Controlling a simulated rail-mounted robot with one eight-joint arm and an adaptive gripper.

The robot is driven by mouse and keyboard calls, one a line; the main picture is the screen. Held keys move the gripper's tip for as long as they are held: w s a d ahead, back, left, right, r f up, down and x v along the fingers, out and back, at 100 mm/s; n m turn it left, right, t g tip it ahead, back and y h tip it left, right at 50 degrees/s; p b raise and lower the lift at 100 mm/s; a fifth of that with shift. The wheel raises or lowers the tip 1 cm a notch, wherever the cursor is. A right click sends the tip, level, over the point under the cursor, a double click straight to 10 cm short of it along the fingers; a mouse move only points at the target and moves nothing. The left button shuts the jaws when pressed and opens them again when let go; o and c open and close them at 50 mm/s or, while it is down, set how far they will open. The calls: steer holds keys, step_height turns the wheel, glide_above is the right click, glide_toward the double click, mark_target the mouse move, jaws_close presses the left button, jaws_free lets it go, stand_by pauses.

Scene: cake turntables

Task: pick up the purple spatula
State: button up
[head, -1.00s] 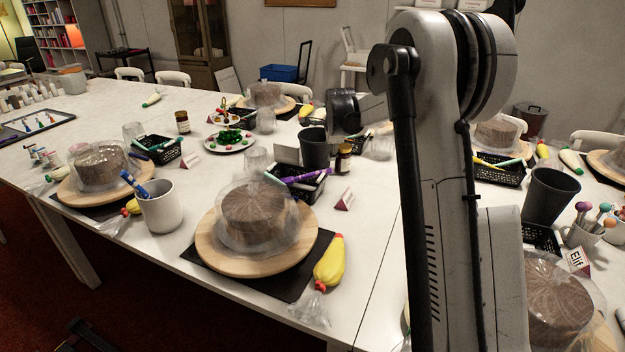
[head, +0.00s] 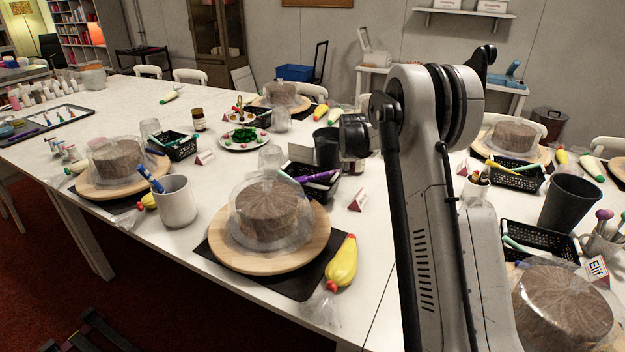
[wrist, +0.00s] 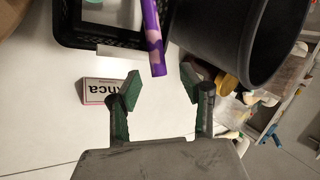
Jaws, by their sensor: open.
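The purple spatula (wrist: 152,38), with paler patches, sticks out over the rim of a black basket (wrist: 75,38) in the wrist view. In the head view the purple spatula (head: 318,176) lies across the black basket (head: 322,192) behind the middle cake. My gripper (wrist: 160,86) is open and empty in the wrist view. The spatula's near end is just beyond the gap between the fingertips, apart from them. The spatula's far end is cut off by the top of the wrist view. My fingers cannot be made out in the head view.
A dark cup (wrist: 232,40) stands close to the right of the spatula.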

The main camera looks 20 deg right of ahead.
steer(key=x, duration=0.3)
steer(key=shift+d+f, duration=0.1)
steer(key=shift+f, duration=0.2)
jaws_close()
